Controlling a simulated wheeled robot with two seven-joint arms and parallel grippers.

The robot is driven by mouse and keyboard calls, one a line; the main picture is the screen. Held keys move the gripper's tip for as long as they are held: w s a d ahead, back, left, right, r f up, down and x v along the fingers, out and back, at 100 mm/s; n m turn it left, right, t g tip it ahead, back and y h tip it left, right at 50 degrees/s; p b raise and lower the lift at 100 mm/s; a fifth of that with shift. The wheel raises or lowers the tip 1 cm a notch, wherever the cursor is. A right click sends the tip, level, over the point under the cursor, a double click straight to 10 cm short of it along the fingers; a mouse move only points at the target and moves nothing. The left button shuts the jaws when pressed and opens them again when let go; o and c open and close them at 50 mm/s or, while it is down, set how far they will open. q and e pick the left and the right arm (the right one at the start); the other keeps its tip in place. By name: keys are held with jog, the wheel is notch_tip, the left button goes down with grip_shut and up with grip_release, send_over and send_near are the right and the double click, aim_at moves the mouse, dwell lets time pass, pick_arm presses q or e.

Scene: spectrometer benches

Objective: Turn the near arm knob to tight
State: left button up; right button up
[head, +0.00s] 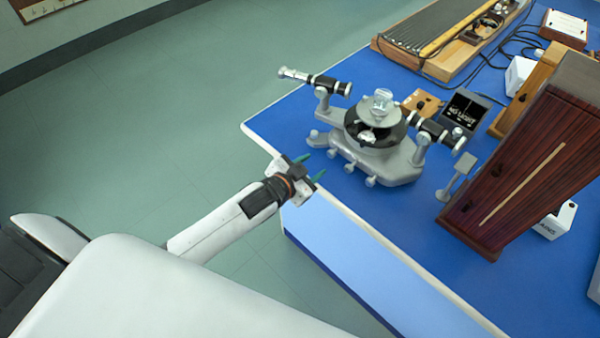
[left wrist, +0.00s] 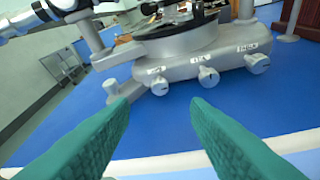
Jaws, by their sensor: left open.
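A grey spectrometer (head: 385,165) with a round dark-rimmed table and two black tubes stands near the bench's left corner. Several small light knobs line its near side. In the left wrist view they include a left knob (left wrist: 159,88), a middle knob (left wrist: 208,76) and a right knob (left wrist: 257,63); each has a small label above it, too blurred to read surely. I cannot tell which is the near arm knob. My left gripper (head: 311,167) is open, its green fingers (left wrist: 160,105) apart and empty, pointing at the knobs from just short of them. My right gripper is not in view.
The blue bench (head: 340,245) has a pale edge below my left gripper. A tall wooden cabinet (head: 525,160) stands to the right, with a dark "NO LIGHT" box (head: 464,110) behind the spectrometer. A wooden rack (head: 440,35) and cables lie farther back. Floor to the left is clear.

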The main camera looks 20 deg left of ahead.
pick_arm(q)
jog(key=v, duration=0.5)
jog(key=shift+f, duration=0.1)
dwell(0.3)
jog(key=s+a+f+n+g+y, duration=0.15)
jog(key=s+f, duration=0.25)
jog(key=f, duration=0.6)
jog(key=s+a+f+g+y, duration=0.1)
jog(key=s+a+f+g, duration=0.25)
jog(key=f, duration=0.75)
jog(key=s+a+f+n+g+y, duration=0.1)
jog(key=s+f, duration=0.4)
jog(key=f, duration=0.5)
jog(key=s+d+f+g, duration=0.1)
jog(key=s+f+g, duration=0.1)
jog(key=s+f, duration=0.3)
jog(key=s+f+n+g, duration=0.1)
jog(key=s+f, duration=0.3)
jog(key=s, duration=0.8)
jog(key=s+d+f+g, duration=0.1)
jog(key=s+f+g, duration=0.2)
jog(key=s, duration=0.6)
notch_tip(320, 180, down, 3)
jog(key=shift+s+d+r, duration=0.2)
jog(key=shift+s+d, duration=0.05)
jog(key=shift+d, duration=0.05)
